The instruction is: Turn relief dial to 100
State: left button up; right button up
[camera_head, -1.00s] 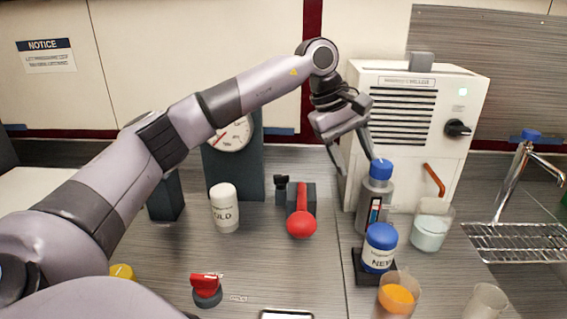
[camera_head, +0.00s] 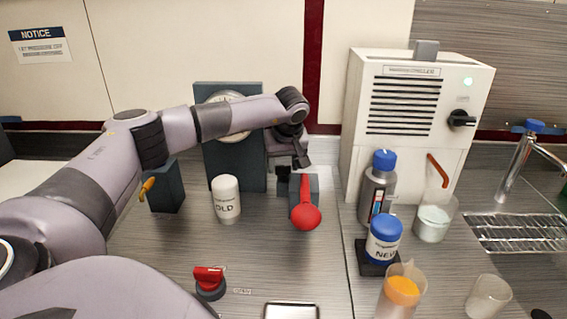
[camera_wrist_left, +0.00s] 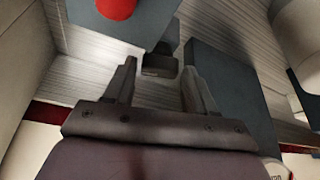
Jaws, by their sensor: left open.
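My left gripper (camera_head: 290,160) is open and empty, pointing down just behind the red-handled lever (camera_head: 305,214). In the left wrist view its two fingers (camera_wrist_left: 160,88) are spread apart. A small dark block (camera_wrist_left: 157,62) with a pale label strip lies beyond and between them, seemingly not touched. This block stands between the lever's grey base (camera_wrist_left: 135,22) and a larger dark panel (camera_wrist_left: 228,90). The gauge (camera_head: 230,98) on the dark panel is partly covered by my left arm. No readable dial number or "relief" label shows, so I cannot tell which part is the relief dial.
A white OLD jar (camera_head: 226,202) stands left of the lever. A red knob (camera_head: 209,281) is near the front. A grey bottle (camera_head: 377,188), a blue-lidded NEW jar (camera_head: 383,240) and beakers stand right. A white machine (camera_head: 412,125) with a black knob (camera_head: 461,120) rises behind.

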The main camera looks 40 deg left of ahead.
pick_arm(q)
jog(key=shift+f, duration=0.2)
jog(key=c, duration=0.8)
